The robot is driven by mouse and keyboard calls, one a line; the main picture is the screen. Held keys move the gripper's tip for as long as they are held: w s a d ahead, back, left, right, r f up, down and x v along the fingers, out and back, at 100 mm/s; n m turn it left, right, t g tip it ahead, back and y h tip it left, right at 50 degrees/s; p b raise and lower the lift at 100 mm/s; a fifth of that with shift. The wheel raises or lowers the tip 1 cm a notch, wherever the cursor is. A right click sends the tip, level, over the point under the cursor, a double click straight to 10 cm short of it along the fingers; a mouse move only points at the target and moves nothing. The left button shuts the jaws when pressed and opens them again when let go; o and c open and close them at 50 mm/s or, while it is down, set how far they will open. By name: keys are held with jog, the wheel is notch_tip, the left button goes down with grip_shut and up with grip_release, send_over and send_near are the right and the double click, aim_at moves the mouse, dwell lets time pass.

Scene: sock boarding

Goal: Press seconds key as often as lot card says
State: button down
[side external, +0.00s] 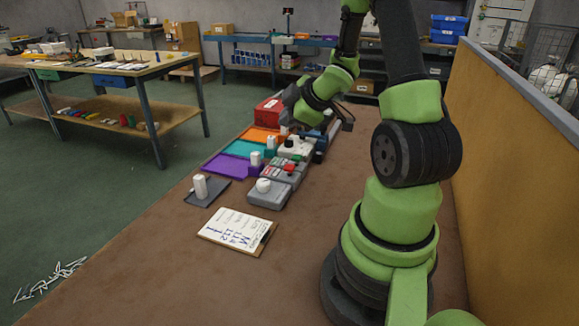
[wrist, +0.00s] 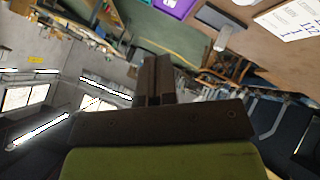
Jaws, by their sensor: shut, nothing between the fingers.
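The lot card (side external: 237,230) is a white sheet with blue handwriting on a clipboard, flat on the brown bench. Its writing is too small to read surely. Its corner also shows in the wrist view (wrist: 292,20). Behind it stands a grey key box (side external: 283,178) with red and grey keys; I cannot tell which is the seconds key. My gripper (side external: 291,98) is above the far part of the row of devices, apart from the key box and partly hard to make out. In the wrist view its dark fingers (wrist: 153,80) are together and empty.
Purple (side external: 228,165), teal (side external: 247,149) and orange (side external: 261,135) trays lie left of the devices. A dark plate (side external: 207,195) bears a white cylinder. A red box (side external: 269,110) stands behind. The yellow-brown panel (side external: 510,150) bounds the right side. The bench front is clear.

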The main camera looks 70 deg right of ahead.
aim_at(289, 167)
jog(key=shift+f, duration=4.4)
jog(key=shift+f, duration=0.4)
jog(key=shift+f, duration=0.65)
jog(key=shift+r, duration=1.1)
jog(key=shift+r, duration=2.5)
